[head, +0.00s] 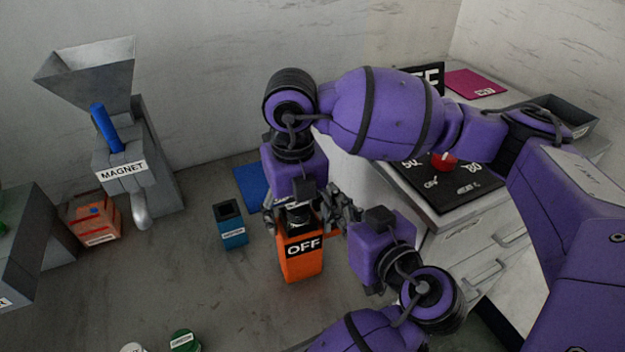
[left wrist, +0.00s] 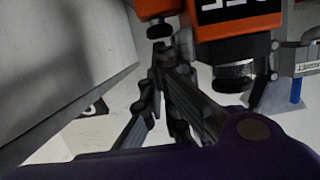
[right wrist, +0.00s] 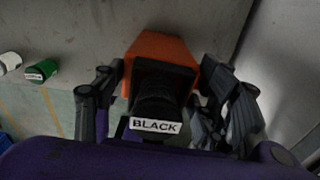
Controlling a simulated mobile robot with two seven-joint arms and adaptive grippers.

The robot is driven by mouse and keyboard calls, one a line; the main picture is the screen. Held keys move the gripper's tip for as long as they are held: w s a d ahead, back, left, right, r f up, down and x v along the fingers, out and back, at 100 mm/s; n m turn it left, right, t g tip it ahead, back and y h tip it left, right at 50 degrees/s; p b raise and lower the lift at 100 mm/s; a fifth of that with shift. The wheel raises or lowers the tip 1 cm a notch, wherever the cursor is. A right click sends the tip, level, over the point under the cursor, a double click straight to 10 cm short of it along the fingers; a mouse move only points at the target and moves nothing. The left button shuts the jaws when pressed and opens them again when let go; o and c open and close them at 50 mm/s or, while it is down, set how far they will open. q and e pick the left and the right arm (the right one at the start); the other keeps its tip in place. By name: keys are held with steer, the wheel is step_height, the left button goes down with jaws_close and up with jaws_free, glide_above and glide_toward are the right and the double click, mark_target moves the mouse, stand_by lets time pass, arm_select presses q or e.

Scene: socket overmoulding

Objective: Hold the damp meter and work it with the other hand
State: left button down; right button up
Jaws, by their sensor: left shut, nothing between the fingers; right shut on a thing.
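The damp meter, an orange body (head: 303,262) with a black OFF panel, hangs upright under my right gripper (head: 296,218). That gripper points down and is shut on the meter's black upper part. In the right wrist view the meter's orange body (right wrist: 160,47) shows behind this black part, with a label reading BLACK. My left gripper (head: 343,207) is shut and empty, close to the right of the meter's top. In the left wrist view the meter (left wrist: 238,22) appears upside down, close to the shut fingers (left wrist: 163,55). I cannot tell whether they touch it.
A blue container (head: 232,236) stands left of the meter, with a blue mat (head: 248,182) behind. The MAGNET hopper machine (head: 122,168) and an orange box (head: 90,228) are further left. A white-topped cabinet (head: 480,222) bears a black panel at right.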

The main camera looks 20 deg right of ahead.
arm_select(q)
steer(key=shift+f, duration=1.2)
steer(key=shift+s, duration=0.1)
steer(key=r+v, duration=0.1)
steer(key=v, duration=0.9)
arm_select(e)
steer(key=o, duration=1.2)
